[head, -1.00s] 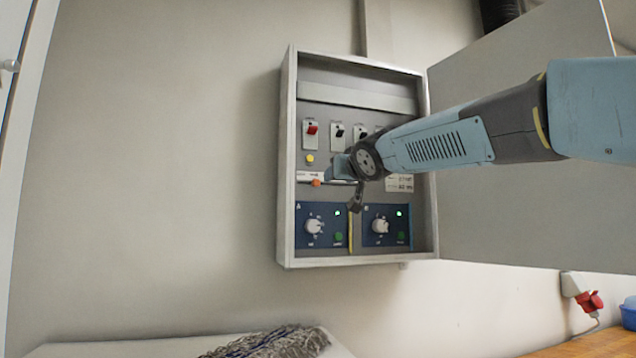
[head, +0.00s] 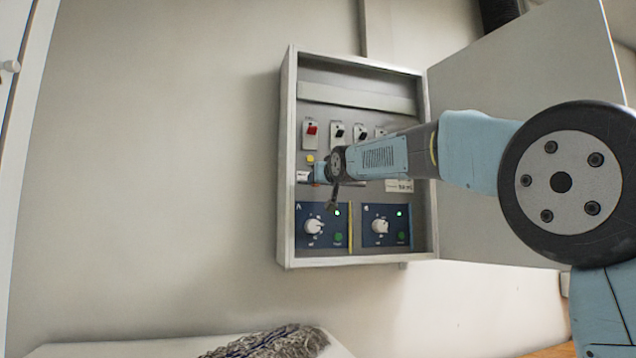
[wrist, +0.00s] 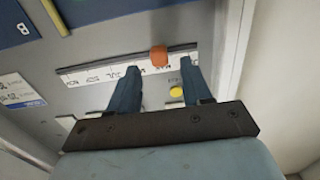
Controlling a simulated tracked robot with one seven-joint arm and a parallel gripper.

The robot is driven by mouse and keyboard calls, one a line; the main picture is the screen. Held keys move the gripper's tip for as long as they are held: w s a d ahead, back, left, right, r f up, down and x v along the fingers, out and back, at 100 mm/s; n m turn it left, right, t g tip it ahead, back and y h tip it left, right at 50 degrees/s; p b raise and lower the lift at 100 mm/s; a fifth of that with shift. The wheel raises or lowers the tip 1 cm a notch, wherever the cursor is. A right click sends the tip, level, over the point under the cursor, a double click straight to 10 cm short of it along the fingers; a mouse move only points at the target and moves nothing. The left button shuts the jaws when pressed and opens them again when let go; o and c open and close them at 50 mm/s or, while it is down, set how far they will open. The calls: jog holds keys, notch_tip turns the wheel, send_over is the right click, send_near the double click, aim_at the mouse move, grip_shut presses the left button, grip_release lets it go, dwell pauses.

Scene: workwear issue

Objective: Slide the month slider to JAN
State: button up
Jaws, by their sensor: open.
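The month slider has an orange knob (wrist: 159,56) on a dark straight track above a white label strip (wrist: 90,76). In the wrist view the panel appears upside down, and the knob sits towards the right end of the track. The month letters are too small to read surely. My gripper (wrist: 160,66) is open, with one finger on each side of the knob; I cannot tell whether either touches it. In the head view my gripper (head: 320,173) is at the slider strip (head: 303,176) and hides much of it.
The slider is inside an open wall cabinet (head: 287,160) with its door (head: 520,150) swung right. A yellow button (wrist: 176,92) is close to my fingers. Switches, including a red one (head: 311,130), are above; two blue dial panels (head: 302,235) are below.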

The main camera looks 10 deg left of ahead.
jog(key=shift+x, duration=1.7)
jog(key=shift+c, duration=0.5)
grip_shut()
